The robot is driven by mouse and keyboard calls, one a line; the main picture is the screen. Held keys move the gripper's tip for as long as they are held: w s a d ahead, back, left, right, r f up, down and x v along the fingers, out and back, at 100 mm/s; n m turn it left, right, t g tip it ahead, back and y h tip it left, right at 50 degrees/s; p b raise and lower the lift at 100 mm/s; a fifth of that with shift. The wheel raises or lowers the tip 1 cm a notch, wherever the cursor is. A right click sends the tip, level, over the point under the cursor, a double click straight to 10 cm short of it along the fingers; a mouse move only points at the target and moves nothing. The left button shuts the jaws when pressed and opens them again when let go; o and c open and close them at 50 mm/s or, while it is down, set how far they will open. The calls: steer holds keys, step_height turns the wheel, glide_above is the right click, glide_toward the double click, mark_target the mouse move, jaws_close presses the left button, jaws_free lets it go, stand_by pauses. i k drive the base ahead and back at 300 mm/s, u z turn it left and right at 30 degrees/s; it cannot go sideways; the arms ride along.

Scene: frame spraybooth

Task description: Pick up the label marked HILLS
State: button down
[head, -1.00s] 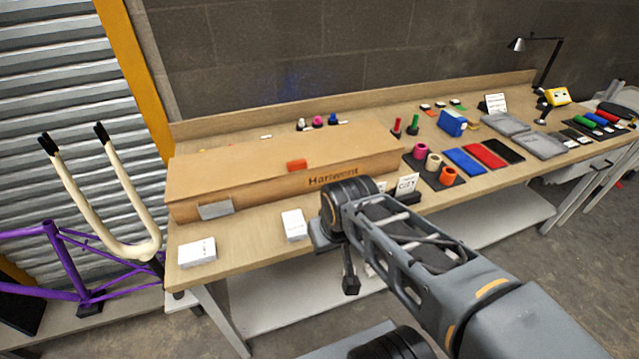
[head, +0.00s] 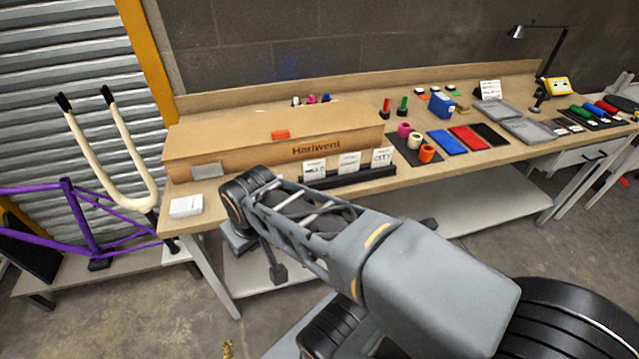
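The label that seems to read HILLS (head: 314,169) is a small white card at the left end of a black rack (head: 345,181) on the bench's front edge. A middle label (head: 349,162) with print too small to read and a CITY label (head: 382,157) stand beside it. My gripper (head: 277,270) hangs below my wrist, left of and lower in the picture than the rack, in front of the bench edge. It appears apart from the labels. Its fingers are too small and dark to tell whether they are open.
A long Hariwent carton (head: 240,148) lies behind the rack. A white box (head: 187,206) sits at the bench's left front corner. Coloured rolls (head: 414,142) and flat pads (head: 467,138) lie to the right. A purple frame (head: 75,215) and cream fork stand left.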

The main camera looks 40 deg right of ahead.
mark_target(313, 170)
steer(key=u, duration=0.05)
steer(key=k, duration=0.4)
steer(key=z, duration=0.95)
steer(key=i, duration=0.5)
steer(key=u, duration=0.15)
steer(key=k, duration=0.5)
steer(key=u, duration=1.5)
steer(key=i, duration=0.75)
steer(key=z, duration=0.45)
